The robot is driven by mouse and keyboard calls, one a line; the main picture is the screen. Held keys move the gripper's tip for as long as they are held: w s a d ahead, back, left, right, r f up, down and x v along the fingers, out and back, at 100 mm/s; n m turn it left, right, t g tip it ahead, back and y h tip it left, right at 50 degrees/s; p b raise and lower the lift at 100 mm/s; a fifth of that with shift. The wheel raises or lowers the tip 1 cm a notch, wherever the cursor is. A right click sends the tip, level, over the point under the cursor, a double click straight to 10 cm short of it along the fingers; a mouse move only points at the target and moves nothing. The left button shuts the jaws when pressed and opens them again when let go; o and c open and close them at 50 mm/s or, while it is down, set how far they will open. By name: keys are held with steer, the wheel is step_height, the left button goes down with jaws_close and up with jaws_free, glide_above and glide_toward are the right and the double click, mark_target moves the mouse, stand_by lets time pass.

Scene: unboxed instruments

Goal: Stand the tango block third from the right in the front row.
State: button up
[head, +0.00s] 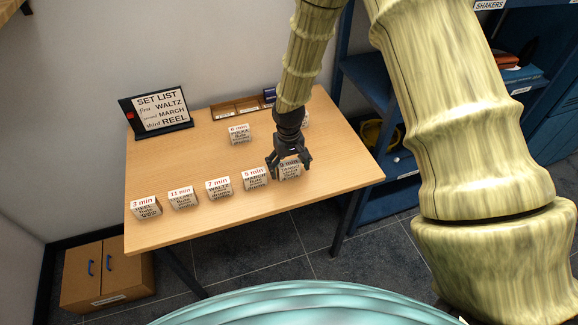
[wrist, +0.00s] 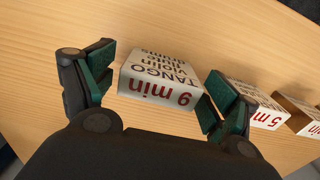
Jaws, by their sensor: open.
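The tango block (head: 290,171), white-faced and marked 9 min, stands at the right end of the front row. In the wrist view the tango block (wrist: 160,80) lies between my gripper's green-padded fingers. My gripper (head: 289,163) is open, reaching down over the block with a finger on either side; the wrist view shows small gaps beside it. Leftward along the front row are the march block (head: 254,179) marked 5 min, the waltz block (head: 218,188) marked 7 min, an 11 min block (head: 182,198) and the reel block (head: 146,208) marked 3 min.
The polka block (head: 239,134) stands behind the row. Another block, mostly hidden by my gripper, stands at the back right. A set list sign (head: 158,111) and a wooden tray (head: 224,113) are at the table's back. The table (head: 345,165) is bare to the right.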

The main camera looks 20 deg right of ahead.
mark_target(289, 163)
step_height(289, 163, up, 12)
steer(key=b, duration=0.2)
steer(key=shift+b, duration=0.4)
